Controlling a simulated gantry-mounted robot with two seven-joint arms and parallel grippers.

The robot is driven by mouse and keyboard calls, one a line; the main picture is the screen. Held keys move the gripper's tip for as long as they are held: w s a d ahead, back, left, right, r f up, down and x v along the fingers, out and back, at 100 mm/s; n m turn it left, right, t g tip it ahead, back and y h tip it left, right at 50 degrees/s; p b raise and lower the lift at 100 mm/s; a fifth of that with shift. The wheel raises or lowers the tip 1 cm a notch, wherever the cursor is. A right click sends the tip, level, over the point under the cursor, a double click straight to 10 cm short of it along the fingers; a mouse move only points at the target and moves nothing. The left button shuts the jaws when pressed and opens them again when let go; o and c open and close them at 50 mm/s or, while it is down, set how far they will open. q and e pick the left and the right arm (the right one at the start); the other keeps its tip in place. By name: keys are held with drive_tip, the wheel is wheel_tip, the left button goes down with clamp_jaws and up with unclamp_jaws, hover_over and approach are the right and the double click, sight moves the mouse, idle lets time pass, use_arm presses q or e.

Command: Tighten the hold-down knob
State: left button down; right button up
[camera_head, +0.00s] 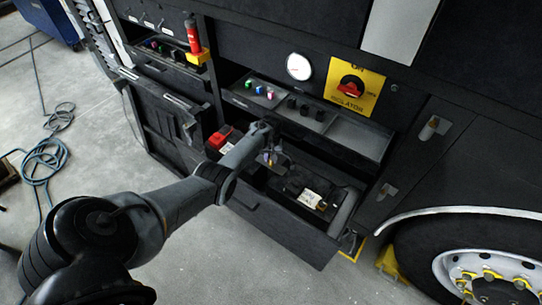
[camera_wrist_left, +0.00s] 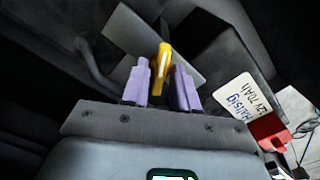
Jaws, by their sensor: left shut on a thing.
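The yellow hold-down knob (camera_wrist_left: 164,57) stands up between the two purple fingers of my left gripper (camera_wrist_left: 163,84) in the left wrist view. The fingers are shut on it. In the head view my left gripper (camera_head: 271,160) reaches down into the open drawer (camera_head: 275,219), and the knob is too small to make out there. My right gripper is out of view.
A shelf tray (camera_head: 343,134) with small coloured parts sits above the drawer. A red isolator switch (camera_head: 351,88) is on a yellow plate behind it. A red terminal cover (camera_wrist_left: 268,132) is near the gripper. A wheel (camera_head: 490,277) stands at right; the left floor has hoses (camera_head: 45,160).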

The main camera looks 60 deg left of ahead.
use_arm(q)
drive_tip(key=m, duration=0.4)
drive_tip(key=shift+m+p, duration=0.3)
drive_tip(key=m, duration=0.4)
drive_tip(key=shift+m, duration=0.3)
drive_tip(key=m+b, duration=0.1)
drive_tip(key=m, duration=0.3)
drive_tip(key=shift+f, duration=0.15)
drive_tip(key=shift+m+b, duration=0.6)
drive_tip(key=shift+m, duration=1.9)
drive_tip(key=c, duration=0.9)
unclamp_jaws()
drive_tip(key=shift+o, duration=0.2)
